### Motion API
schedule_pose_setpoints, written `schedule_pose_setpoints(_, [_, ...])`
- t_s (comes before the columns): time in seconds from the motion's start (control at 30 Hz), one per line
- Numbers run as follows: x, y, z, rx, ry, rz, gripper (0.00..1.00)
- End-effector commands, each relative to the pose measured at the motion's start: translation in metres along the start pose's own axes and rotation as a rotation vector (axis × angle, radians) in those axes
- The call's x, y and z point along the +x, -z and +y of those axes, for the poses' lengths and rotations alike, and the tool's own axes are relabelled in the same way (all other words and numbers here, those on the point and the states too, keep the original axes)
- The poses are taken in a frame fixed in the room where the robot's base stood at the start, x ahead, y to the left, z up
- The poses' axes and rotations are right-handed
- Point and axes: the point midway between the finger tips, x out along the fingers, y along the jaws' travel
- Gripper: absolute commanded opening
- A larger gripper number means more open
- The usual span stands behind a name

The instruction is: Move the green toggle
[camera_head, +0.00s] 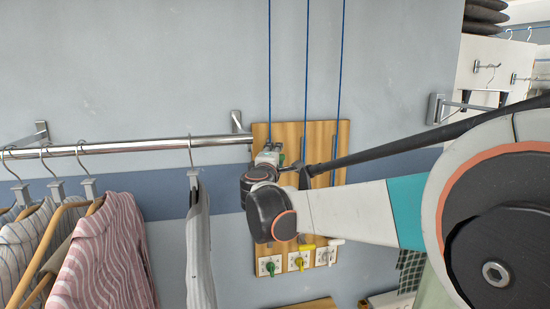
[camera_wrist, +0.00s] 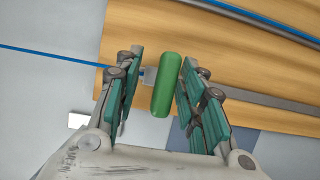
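The green toggle (camera_wrist: 166,85) is a rounded bar in the wrist view, attached to a small grey block in front of the wooden board (camera_wrist: 215,45). My gripper (camera_wrist: 162,68) is open, with one finger on each side of the toggle. A gap shows on the left around the grey block; the right finger is very close to the toggle, and I cannot tell whether it touches. In the head view my gripper (camera_head: 268,158) is at the upper part of the board (camera_head: 290,133), and a small bit of green (camera_head: 281,159) shows beside it.
Blue cords (camera_head: 307,70) run down to the board. Below my arm are white plates with coloured knobs (camera_head: 299,262). A metal rail (camera_head: 150,145) with hanging shirts (camera_head: 105,250) is at left. A dark bar (camera_head: 400,146) crosses at right.

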Motion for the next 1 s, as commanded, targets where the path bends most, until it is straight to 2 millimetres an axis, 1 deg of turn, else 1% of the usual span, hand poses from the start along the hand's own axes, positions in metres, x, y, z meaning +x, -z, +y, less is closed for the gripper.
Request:
schedule_pose_setpoints(0.17, [0.0,0.0,-0.004,0.001,0.001,0.0,0.37])
schedule_pose_setpoints(0.27, [0.0,0.0,-0.014,0.001,0.001,0.0,0.37])
schedule_pose_setpoints(0.37, [0.0,0.0,-0.029,0.002,0.001,0.0,0.37])
schedule_pose_setpoints(1.0, [-0.001,0.0,-0.146,0.003,0.002,-0.001,0.37])
